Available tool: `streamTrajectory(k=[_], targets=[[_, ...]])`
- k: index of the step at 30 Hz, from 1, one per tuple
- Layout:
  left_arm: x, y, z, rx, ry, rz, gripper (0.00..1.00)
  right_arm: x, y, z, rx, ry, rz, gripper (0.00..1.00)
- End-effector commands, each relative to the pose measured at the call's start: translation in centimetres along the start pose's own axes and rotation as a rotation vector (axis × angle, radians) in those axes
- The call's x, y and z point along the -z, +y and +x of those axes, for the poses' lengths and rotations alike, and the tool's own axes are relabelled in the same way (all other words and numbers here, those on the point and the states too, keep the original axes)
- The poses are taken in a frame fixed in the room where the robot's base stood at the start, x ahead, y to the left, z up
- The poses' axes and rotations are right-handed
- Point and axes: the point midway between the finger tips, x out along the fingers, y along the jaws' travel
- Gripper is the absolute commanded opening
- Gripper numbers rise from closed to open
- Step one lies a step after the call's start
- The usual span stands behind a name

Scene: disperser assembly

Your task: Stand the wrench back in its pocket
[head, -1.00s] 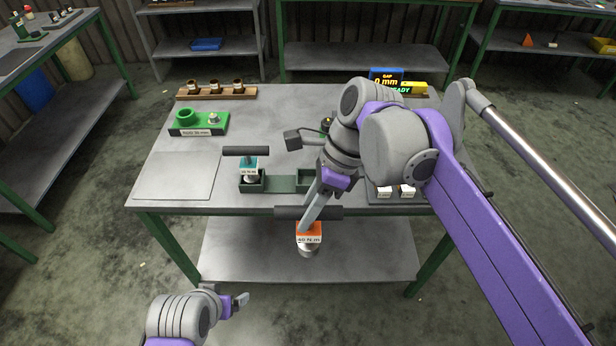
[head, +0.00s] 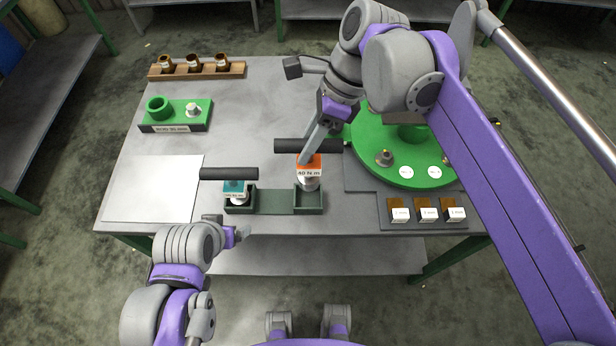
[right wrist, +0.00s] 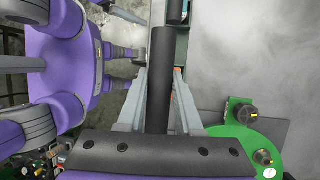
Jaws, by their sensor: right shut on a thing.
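The wrench with the orange "40 N m" label (head: 309,172) is upright, with a black crossbar handle (head: 308,146) and a metal lower end. My right gripper (head: 306,158) is shut on it, just below the handle. The handle also shows between the fingers in the right wrist view (right wrist: 160,85). The metal end overlaps the right pocket of the dark green holder (head: 273,202); I cannot tell whether it is inside or just above. A teal-labelled wrench (head: 235,188) stands in the left pocket. My left gripper (head: 236,236) is near the table's front edge, its jaws unclear.
A green round plate (head: 390,172) with fittings lies right of the holder. Small labelled blocks (head: 427,214) sit at the front right. A green fixture (head: 175,116) and a wooden rack (head: 197,70) stand at the left. A pale flat sheet (head: 150,188) leaves free room there.

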Motion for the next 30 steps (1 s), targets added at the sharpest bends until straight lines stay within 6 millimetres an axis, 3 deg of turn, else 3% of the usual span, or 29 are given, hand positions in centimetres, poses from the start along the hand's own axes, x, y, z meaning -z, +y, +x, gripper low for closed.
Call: streamTrajectory(k=[22, 30], targets=[[-0.5, 0.0, 0.6, 0.000, -0.004, 0.000, 0.92, 3.5, -1.8, 8.4, -0.001, -0.001, 0.000, 0.00], [-0.6, 0.0, 0.6, 0.000, -0.004, 0.000, 0.92, 3.8, -1.9, 9.0, 0.000, -0.001, 0.000, 0.00]])
